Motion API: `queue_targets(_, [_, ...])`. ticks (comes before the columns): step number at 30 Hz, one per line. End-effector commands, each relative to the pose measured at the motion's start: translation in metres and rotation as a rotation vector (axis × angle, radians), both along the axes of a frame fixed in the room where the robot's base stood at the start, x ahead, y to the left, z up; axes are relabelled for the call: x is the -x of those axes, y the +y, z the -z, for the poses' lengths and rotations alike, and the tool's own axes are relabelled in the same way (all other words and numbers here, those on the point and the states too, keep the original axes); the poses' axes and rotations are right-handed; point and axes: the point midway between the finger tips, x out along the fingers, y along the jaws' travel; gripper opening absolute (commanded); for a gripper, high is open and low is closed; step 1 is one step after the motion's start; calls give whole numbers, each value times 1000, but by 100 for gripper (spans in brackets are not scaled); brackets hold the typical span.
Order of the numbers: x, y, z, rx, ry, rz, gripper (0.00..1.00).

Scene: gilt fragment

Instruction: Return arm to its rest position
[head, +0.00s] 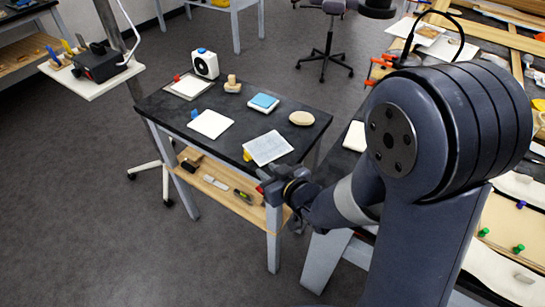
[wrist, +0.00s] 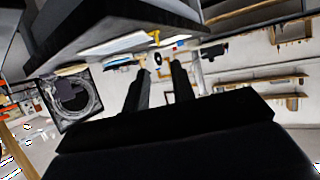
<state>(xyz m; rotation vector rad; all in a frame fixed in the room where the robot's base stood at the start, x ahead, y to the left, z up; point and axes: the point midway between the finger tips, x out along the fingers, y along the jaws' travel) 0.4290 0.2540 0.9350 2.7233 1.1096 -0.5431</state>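My gripper (head: 270,186) is in the head view at the near right corner of the small black-topped table (head: 200,145). In the wrist view its two dark fingers (wrist: 160,82) stand apart, with nothing between them. My arm runs from the right foreground of the head view out to that corner. I cannot tell whether the gripper touches the table.
The table carries a printed sheet (head: 268,148), a white pad (head: 211,124), a blue-topped block (head: 264,101), a beige oval (head: 302,118) and a white device (head: 205,63). A cluttered workbench (head: 500,262) is at right. Open floor (head: 80,210) lies at left.

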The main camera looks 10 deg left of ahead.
Motion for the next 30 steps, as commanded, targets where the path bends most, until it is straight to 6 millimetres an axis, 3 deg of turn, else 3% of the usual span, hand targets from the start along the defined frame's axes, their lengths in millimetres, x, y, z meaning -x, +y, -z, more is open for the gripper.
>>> queue_targets(8, [-14, 14, 8, 1, 2, -1, 24])
queue_targets(30, [-80, 78, 50, 1, 1, 0, 24])
